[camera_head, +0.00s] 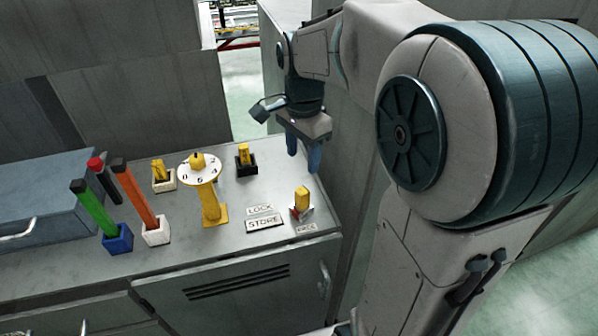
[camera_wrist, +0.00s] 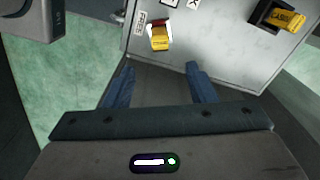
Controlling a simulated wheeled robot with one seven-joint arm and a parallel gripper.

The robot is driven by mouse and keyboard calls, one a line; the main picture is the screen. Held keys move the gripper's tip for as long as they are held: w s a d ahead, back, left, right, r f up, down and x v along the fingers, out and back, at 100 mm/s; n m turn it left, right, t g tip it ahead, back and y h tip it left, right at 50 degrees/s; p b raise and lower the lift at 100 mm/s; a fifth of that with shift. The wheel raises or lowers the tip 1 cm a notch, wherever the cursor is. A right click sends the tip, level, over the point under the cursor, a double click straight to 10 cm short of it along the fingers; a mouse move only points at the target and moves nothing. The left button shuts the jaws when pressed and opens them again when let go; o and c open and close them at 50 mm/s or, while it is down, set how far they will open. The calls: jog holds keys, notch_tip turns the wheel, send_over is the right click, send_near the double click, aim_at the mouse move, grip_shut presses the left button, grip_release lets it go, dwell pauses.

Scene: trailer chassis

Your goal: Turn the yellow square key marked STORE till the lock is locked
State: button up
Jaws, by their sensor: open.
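The yellow key (camera_head: 302,199) stands upright at the right end of the grey cabinet top, on a small base with red and white parts. A STORE plate (camera_head: 265,223) lies to its left, with a LOCK label (camera_head: 259,209) behind that plate and a FREE label (camera_head: 306,229) in front of the key. In the wrist view the yellow key (camera_wrist: 159,38) lies ahead of the fingertips, between their lines. My gripper (camera_head: 303,160) is open and empty, behind and above the key, apart from it. It also shows in the wrist view (camera_wrist: 160,70). The lock's state cannot be told.
A second yellow key marked CABLE (camera_wrist: 283,20) sits in a black base. A yellow post with a numbered white dial (camera_head: 198,168) and another yellow piece (camera_head: 159,170) stand left. Coloured handles in blocks (camera_head: 118,240) and a blue-grey box (camera_head: 40,200) are farther left.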

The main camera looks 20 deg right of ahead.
aim_at(302, 191)
notch_tip(302, 191, down, 13)
jog(key=shift+r, duration=0.2)
dwell(0.3)
jog(key=c, duration=1.1)
jog(key=shift+m, duration=1.1)
jog(key=shift+a+m, duration=0.1)
jog(key=shift+m, duration=1.1)
